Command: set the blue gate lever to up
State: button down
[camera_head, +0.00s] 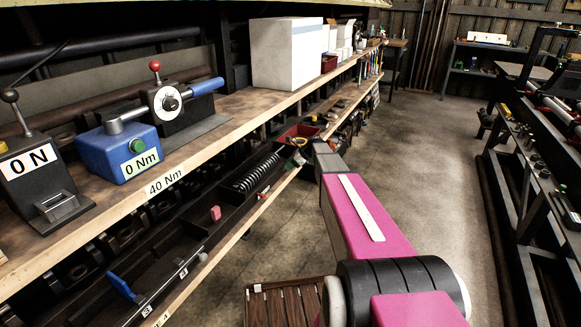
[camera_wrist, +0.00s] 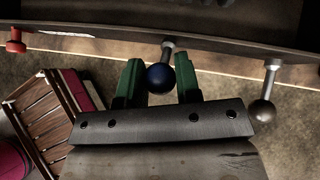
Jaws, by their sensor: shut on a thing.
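The blue gate lever shows in the wrist view as a dark blue ball knob (camera_wrist: 160,78) on a short grey stem. The stem comes out from the front edge of a dark shelf. My gripper (camera_wrist: 159,85) has green fingers, one on each side of the ball, and is shut on it. In the head view my gripper (camera_head: 297,158) is at the lower shelf's edge, at the far end of my pink arm. The blue knob is not clearly visible there. Whether the lever is tilted up or down cannot be told.
In the wrist view, a red knob (camera_wrist: 15,47) is to the left and a grey ball lever (camera_wrist: 263,108) to the right. A wooden slatted stool (camera_head: 290,303) stands on the floor. The upper shelf holds a blue 0 Nm box (camera_head: 115,150) and a white box (camera_head: 285,55). The aisle floor is clear.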

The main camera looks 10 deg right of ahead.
dwell(0.4)
jog(key=c, duration=0.8)
grip_release()
jog(key=v, duration=1)
jog(key=shift+d+r, duration=0.2)
jog(key=shift+r, duration=0.1)
jog(key=s+a+f+n+g+h, duration=0.1)
jog(key=s+a+f+n+h, duration=0.1)
jog(key=s+n, duration=0.5)
jog(key=s+a+f+n+g+h, duration=0.1)
jog(key=s+f+n, duration=0.4)
jog(key=s, duration=1.1)
jog(key=s+a+f+n+g+h, duration=0.1)
jog(key=s+a+f+n+h, duration=0.2)
jog(key=s+n, duration=0.7)
jog(key=shift+s+a+f+h, duration=0.1)
jog(key=shift+s+a+h, duration=0.15)
jog(key=shift+s+h, duration=0.35)
jog(key=shift+s+a+f+h, duration=0.1)
jog(key=shift+s+a+h, duration=0.1)
jog(key=shift+s+h, duration=0.35)
